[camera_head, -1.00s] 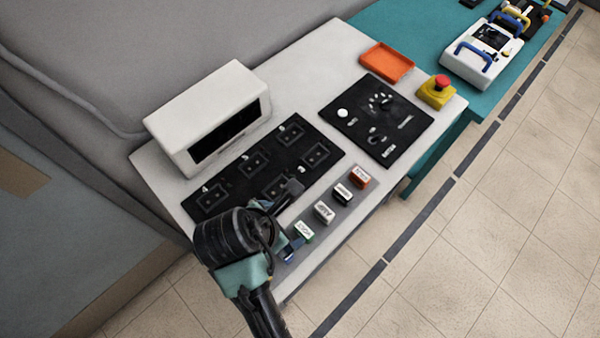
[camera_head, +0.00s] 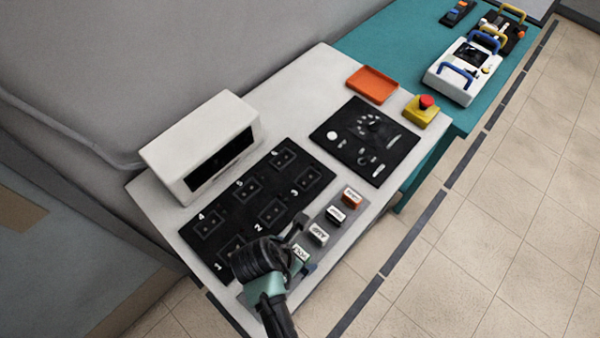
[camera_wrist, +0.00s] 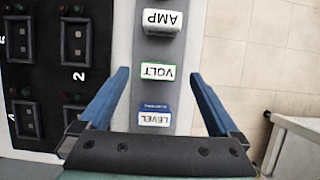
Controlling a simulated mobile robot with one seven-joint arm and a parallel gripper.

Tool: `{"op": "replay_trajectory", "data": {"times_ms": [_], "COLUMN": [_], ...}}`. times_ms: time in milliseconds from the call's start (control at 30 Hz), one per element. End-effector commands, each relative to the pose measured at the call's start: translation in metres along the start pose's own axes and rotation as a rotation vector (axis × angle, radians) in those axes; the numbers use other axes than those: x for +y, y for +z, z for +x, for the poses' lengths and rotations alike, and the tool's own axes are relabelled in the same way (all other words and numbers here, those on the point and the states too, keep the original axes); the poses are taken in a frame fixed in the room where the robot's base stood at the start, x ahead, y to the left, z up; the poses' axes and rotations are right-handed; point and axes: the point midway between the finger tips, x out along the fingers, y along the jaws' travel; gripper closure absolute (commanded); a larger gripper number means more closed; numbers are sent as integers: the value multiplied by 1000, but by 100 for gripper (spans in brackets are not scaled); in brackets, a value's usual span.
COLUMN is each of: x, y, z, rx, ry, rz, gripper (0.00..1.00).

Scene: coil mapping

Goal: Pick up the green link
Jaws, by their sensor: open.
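The green link is a small white block with a green edge, marked VOLT. It stands in the grey strip between the fingers in the wrist view (camera_wrist: 158,71), and is partly hidden behind my gripper in the head view (camera_head: 300,253). My gripper (camera_wrist: 160,76) is open, one finger to each side of the VOLT block, with nothing held. I cannot tell the height of the fingertips above it. In the head view my gripper (camera_head: 303,247) is over the near end of the strip.
A blue LEVEL block (camera_wrist: 154,115) and a white AMP block (camera_wrist: 162,21) stand on either side. A black block (camera_head: 336,215) and a red one (camera_head: 352,196) follow. A numbered black socket panel (camera_head: 250,200), white box (camera_head: 200,145), orange tray (camera_head: 372,84) and emergency stop (camera_head: 422,110) share the table.

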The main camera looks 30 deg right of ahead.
Motion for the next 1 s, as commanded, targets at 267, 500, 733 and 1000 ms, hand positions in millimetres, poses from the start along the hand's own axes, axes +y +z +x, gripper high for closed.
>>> {"op": "replay_trajectory", "data": {"times_ms": [267,500,733,1000], "x": [2,2,2,2], "y": [2,1,1,1], "z": [30,33,33,32], "rx": [0,0,0,0], "ry": [1,1,1,1], "rz": [1,1,0,0], "gripper": [3,3,35,84]}}
